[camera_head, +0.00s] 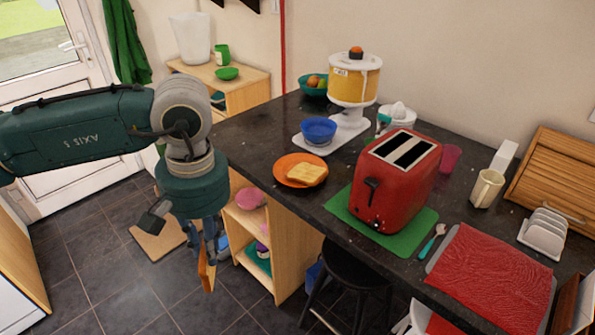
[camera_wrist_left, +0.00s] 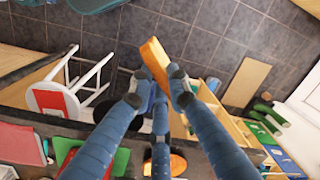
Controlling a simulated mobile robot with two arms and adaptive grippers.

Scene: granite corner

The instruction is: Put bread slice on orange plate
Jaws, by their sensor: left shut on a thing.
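My left gripper (camera_head: 207,250) hangs in front of the counter, left of its edge, shut on a thin orange-brown bread slice (camera_head: 206,275) seen nearly edge-on. In the left wrist view the held slice (camera_wrist_left: 153,58) sticks out beyond the fingertips (camera_wrist_left: 158,85). The orange plate (camera_head: 283,180) lies on the dark counter, right of the gripper. Another bread slice (camera_head: 307,173) lies flat on that plate. Part of the plate shows low in the wrist view (camera_wrist_left: 179,164). My right gripper is not in view.
A red toaster (camera_head: 392,190) stands on a green mat (camera_head: 345,212) right of the plate. A white stand (camera_head: 345,133) with a blue bowl (camera_head: 319,130) is behind the plate. Open shelves (camera_head: 285,240) are under the counter; a black stool (camera_head: 350,270) stands beside them.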

